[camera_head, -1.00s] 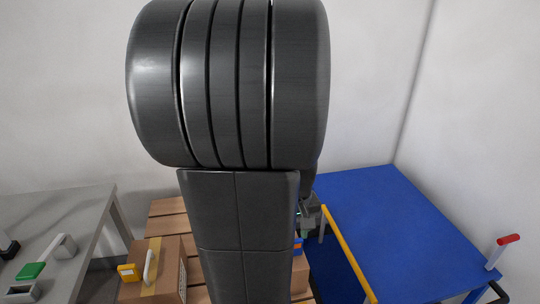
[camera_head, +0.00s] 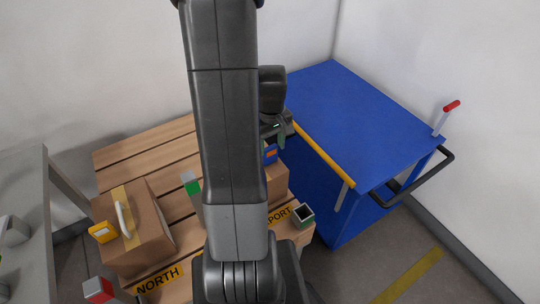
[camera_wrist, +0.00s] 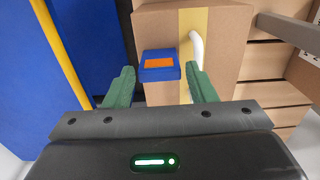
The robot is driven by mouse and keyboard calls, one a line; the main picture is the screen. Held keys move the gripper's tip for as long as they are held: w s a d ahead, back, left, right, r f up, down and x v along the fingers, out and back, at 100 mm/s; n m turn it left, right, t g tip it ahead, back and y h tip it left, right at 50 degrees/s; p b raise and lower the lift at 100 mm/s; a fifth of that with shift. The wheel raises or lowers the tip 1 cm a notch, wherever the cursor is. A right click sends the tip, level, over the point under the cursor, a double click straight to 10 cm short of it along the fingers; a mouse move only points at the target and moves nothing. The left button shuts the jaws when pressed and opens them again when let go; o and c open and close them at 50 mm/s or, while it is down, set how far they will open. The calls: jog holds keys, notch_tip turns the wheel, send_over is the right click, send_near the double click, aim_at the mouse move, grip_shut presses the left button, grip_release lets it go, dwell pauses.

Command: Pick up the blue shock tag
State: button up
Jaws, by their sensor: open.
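The blue shock tag (camera_wrist: 159,66) with an orange patch is on the face of a cardboard box (camera_wrist: 232,50), left of the tape strip. My gripper (camera_wrist: 162,88) has its two green fingers apart in the wrist view, with the tag between and just beyond the fingertips. Nothing shows held in it. In the head view the tag (camera_head: 270,154) shows just right of my arm, below my gripper (camera_head: 281,138). My arm hides part of that box (camera_head: 278,182).
A wooden pallet (camera_head: 128,156) carries the boxes. Another box (camera_head: 150,240) has a yellow tag (camera_head: 103,231) and white handle. A blue cart (camera_head: 365,110) with a yellow rail (camera_head: 325,155) stands close right. A grey table (camera_head: 32,215) is at left.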

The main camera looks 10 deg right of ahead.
aim_at(270, 147)
jog(key=shift+w+a+f, duration=0.1)
jog(key=shift+w+f, duration=0.1)
jog(key=shift+f, duration=1.15)
jog(key=shift+w+f, duration=0.2)
jog(key=shift+f, duration=1.1)
jog(key=c, duration=0.6)
